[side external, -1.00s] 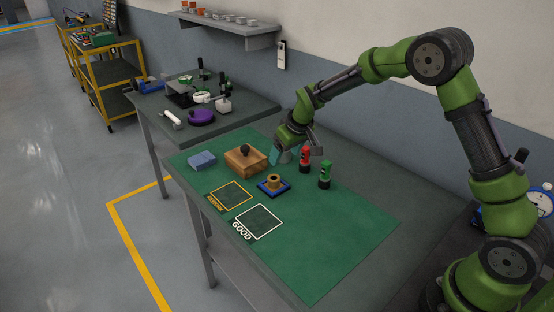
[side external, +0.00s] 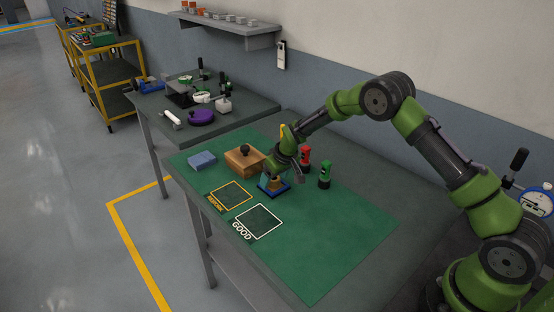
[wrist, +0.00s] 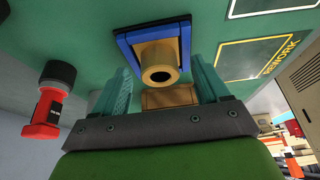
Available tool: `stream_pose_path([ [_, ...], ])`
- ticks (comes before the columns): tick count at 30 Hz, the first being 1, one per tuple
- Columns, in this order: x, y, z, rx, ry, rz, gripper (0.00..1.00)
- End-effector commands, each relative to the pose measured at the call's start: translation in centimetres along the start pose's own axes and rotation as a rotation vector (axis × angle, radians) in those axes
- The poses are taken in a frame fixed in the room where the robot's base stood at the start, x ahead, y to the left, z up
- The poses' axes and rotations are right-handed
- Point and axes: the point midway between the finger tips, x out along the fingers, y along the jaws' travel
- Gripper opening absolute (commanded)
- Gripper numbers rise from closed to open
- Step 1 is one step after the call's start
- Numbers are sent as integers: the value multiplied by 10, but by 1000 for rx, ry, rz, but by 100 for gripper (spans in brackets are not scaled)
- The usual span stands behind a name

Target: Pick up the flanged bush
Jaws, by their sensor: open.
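The flanged bush (wrist: 160,62) is a tan, brass-coloured cylinder with a dark bore. It stands on a small blue-edged stand (wrist: 125,42) in the wrist view. In the side view the bush (side external: 275,183) shows partly, under my gripper, and the blue stand (side external: 274,194) shows around its base. My gripper (wrist: 159,66) is open, with one teal finger on each side of the bush. Gaps show between the bush and both fingers in the wrist view. In the side view my gripper (side external: 277,178) is low over the stand, and its fingers partly hide the bush.
A wooden box (side external: 243,161) with a dark knob stands close behind left. A blue block (side external: 202,160) lies farther left. The yellow REWORK square (side external: 231,195) and white GOOD square (side external: 259,221) are empty.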

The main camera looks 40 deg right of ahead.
Motion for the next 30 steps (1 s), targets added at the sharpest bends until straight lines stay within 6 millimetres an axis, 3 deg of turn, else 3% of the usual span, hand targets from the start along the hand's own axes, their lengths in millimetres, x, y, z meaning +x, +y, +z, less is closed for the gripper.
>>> stream_pose_path([
  [5,0,0,0,0,0,0,73],
  [19,0,0,0,0,0,0,2],
  [30,-7,0,-4,0,4,0,2],
])
